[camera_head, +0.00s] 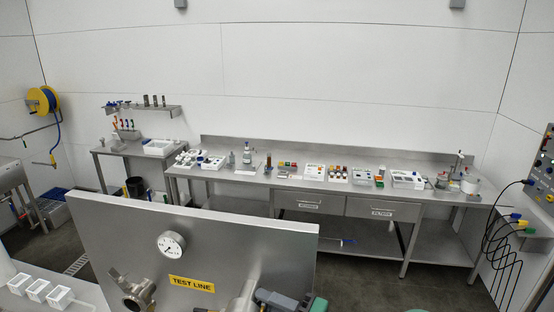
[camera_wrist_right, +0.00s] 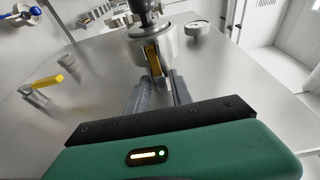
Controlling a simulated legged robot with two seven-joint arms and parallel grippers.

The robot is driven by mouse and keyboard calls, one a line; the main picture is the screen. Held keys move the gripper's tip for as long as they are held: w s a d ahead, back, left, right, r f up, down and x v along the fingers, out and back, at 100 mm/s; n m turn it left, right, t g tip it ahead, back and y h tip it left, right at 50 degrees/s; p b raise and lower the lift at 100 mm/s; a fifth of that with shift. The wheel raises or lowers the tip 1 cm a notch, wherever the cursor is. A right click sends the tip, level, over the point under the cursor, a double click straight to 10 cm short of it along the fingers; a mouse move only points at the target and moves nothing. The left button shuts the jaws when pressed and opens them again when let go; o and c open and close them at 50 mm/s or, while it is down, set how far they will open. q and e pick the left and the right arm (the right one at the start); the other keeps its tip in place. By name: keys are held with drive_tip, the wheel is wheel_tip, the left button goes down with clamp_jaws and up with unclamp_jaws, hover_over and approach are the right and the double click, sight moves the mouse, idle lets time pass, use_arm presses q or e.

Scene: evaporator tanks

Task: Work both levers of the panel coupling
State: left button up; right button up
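The steel panel (camera_head: 215,235) stands close in front of me, with a round gauge (camera_head: 171,244) and a yellow TEST LINE label (camera_head: 191,284). A metal coupling (camera_wrist_right: 155,45) with a dark upper part shows in the right wrist view, with a yellowish lever (camera_wrist_right: 152,56) on its near side. My right gripper (camera_wrist_right: 161,78) has its two grey fingers apart, pointing at the coupling near this lever; firm contact does not show. In the head view only its grey and green body shows at the bottom edge. A second lever cannot be made out. My left gripper is not in view.
A metal fitting (camera_head: 135,290) sticks out of the panel at lower left. A yellow-handled valve (camera_wrist_right: 46,82) is left of my gripper in the wrist view. White trays (camera_head: 40,290) stand at far left. A long bench (camera_head: 330,158) with small items is behind the panel.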

drive_tip(key=shift+s+a+y, duration=0.2)
drive_tip(key=shift+s+y, duration=0.1)
drive_tip(key=shift+s, duration=0.1)
drive_tip(key=shift+c, duration=1.2)
drive_tip(key=shift+w+d, duration=0.15)
drive_tip(key=shift+d, duration=0.15)
drive_tip(key=shift+c, duration=1)
drive_tip(key=shift+w+d+f, duration=0.1)
drive_tip(key=shift+w+d, duration=0.1)
drive_tip(key=shift+d, duration=0.3)
clamp_jaws()
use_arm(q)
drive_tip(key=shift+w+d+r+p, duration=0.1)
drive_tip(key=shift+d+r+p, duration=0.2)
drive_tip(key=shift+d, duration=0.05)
use_arm(e)
drive_tip(key=m+t+h, duration=0.2)
drive_tip(key=shift+s+d+t, duration=0.2)
drive_tip(key=shift+s+t, duration=0.15)
drive_tip(key=shift+t, duration=0.05)
